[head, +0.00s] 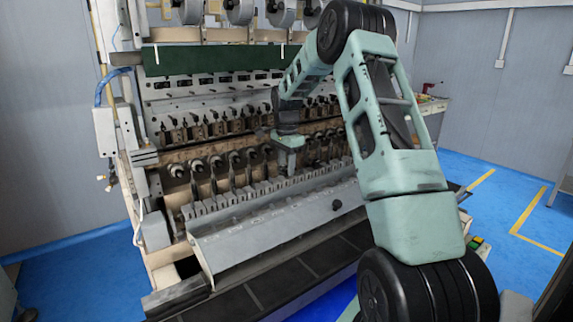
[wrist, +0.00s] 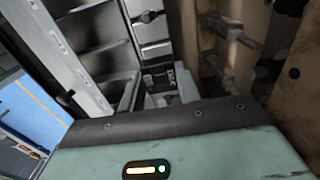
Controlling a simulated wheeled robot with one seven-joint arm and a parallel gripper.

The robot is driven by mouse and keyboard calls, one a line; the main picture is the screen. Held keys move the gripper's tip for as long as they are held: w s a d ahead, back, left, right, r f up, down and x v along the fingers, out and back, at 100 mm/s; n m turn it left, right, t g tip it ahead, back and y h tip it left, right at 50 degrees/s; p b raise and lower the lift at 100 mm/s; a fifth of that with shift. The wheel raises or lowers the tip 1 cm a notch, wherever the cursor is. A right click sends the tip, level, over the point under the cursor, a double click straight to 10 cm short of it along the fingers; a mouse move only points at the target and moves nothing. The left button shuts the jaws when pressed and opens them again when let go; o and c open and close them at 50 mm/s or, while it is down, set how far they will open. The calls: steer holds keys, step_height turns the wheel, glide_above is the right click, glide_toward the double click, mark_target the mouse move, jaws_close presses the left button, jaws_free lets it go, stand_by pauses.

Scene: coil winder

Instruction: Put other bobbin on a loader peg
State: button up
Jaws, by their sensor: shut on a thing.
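My gripper (head: 290,168) hangs down at the front of the coil winder (head: 215,120), over the lower row of grey blocks in the head view. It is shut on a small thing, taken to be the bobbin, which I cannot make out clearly. In the wrist view, my gripper's green housing fills the bottom, and the small pieces beyond it are too unclear to name. A row of spindles (head: 197,165) runs along the machine behind my gripper. I cannot tell which parts are the loader pegs or whether any carries a bobbin.
A long sloped grey cover (head: 265,232) with a black knob (head: 337,205) lies before the row. A dark ledge (head: 275,285) runs in front. In the wrist view, metal projections (wrist: 235,35) stand close on the right. Blue floor (head: 500,195) is open at the right.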

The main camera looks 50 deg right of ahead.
steer(key=shift+f, duration=0.3)
steer(key=o, duration=1)
steer(key=shift+o, duration=0.2)
